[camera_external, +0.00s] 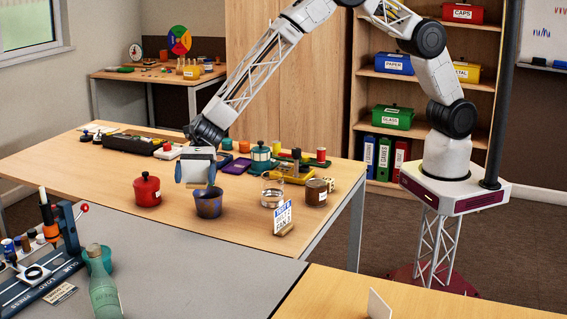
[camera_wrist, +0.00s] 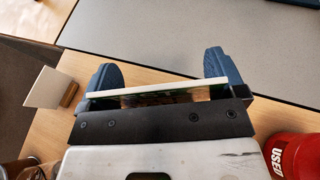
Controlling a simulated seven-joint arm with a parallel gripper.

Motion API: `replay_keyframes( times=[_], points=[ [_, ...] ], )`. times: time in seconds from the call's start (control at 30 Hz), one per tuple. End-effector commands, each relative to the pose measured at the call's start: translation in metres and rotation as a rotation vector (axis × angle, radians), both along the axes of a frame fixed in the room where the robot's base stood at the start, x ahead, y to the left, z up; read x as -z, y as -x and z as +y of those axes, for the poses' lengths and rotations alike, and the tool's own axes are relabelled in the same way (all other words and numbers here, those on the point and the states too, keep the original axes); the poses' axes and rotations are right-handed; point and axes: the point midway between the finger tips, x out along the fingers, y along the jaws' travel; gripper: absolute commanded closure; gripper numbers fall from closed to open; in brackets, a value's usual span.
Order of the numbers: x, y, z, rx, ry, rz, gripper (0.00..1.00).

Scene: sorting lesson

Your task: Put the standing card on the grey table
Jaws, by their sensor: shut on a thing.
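My gripper (camera_external: 196,178) is over the wooden table, above and slightly behind a dark blue cup. It is shut on a thin, white-backed card (camera_external: 197,170). In the wrist view, the card's pale edge (camera_wrist: 150,90) spans the two blue fingers (camera_wrist: 160,78), with dark green and wood-coloured parts below; its printed face is mostly hidden. The grey table (camera_external: 205,250) lies in front of the wooden table and also shows at the top of the wrist view (camera_wrist: 200,35). Another card with blue print (camera_external: 283,214) stands in a wooden block near the table's front edge.
The blue cup (camera_external: 208,205), red pot (camera_external: 147,190), glass (camera_external: 272,193) and brown jar (camera_external: 316,193) stand nearby. On the grey table, a green bottle (camera_external: 104,293) and a press (camera_external: 50,240) stand at the left; its middle is clear.

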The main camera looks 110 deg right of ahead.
Motion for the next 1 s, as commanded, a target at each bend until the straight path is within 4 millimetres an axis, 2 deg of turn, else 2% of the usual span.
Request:
replay_keyframes(
  times=[0.03,0.1,0.37,0.7,0.83,1.0],
  points=[
    [0.000,0.002,0.019,-0.023,0.000,0.000,0.33],
    [-0.001,0.006,0.043,-0.052,0.000,-0.001,0.33],
    [-0.001,0.024,0.130,-0.162,0.002,-0.001,0.33],
    [-0.001,0.060,0.239,-0.303,0.002,-0.001,0.33],
    [-0.001,0.073,0.271,-0.347,0.002,0.000,0.33],
    [-0.001,0.085,0.297,-0.383,0.002,0.001,0.33]
  ],
)
